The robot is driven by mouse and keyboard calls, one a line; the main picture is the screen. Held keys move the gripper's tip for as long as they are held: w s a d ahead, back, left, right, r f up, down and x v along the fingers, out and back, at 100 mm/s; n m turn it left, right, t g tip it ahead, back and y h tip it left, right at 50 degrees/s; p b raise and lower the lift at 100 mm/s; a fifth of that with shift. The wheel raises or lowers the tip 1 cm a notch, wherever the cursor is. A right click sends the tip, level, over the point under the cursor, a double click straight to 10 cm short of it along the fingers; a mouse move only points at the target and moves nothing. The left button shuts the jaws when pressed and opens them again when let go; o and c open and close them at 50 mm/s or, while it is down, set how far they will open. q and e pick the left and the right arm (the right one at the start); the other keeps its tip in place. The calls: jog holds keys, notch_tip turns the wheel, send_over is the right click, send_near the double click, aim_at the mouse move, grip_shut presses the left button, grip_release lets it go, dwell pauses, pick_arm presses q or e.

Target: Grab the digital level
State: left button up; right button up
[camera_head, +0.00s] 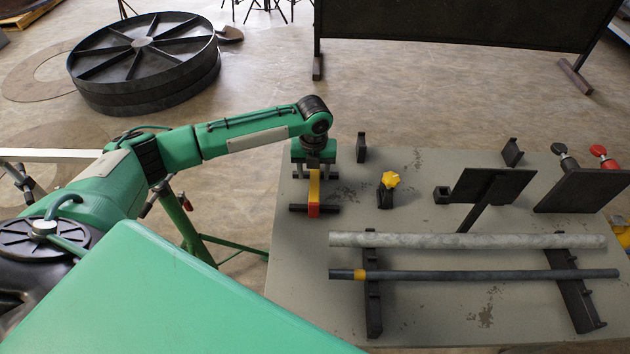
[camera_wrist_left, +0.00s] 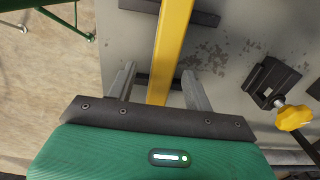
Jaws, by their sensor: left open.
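The digital level (camera_head: 314,188) is a narrow yellow bar with a red end, lying across dark supports near the left side of the grey table. In the left wrist view the yellow bar (camera_wrist_left: 174,45) runs from the top edge down between the fingers. My left gripper (camera_head: 314,170) is over the far part of the level and points down. In the left wrist view my left gripper (camera_wrist_left: 160,76) is open, one finger on each side of the bar, with visible gaps. I cannot tell how far the fingertips are above it. My right gripper is not in view.
On the grey table (camera_head: 290,250), a yellow-knobbed clamp (camera_head: 388,190) stands to the right of the level. A light pipe (camera_head: 460,241) and a dark pipe (camera_head: 480,275) lie across dark rests nearer me. Dark plates (camera_head: 585,190) stand at the right.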

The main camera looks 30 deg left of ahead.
aim_at(315, 175)
pick_arm(q)
notch_tip(315, 175, down, 4)
jog(key=shift+w+d+r+p, duration=0.1)
jog(key=shift+w+p, duration=0.05)
jog(key=shift+p, duration=0.15)
jog(key=shift+f, duration=0.3)
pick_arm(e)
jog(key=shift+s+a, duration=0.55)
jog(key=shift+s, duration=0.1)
pick_arm(q)
jog(key=shift+c, duration=0.4)
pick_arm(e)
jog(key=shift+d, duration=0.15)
pick_arm(q)
grip_shut()
jog(key=shift+r, duration=0.15)
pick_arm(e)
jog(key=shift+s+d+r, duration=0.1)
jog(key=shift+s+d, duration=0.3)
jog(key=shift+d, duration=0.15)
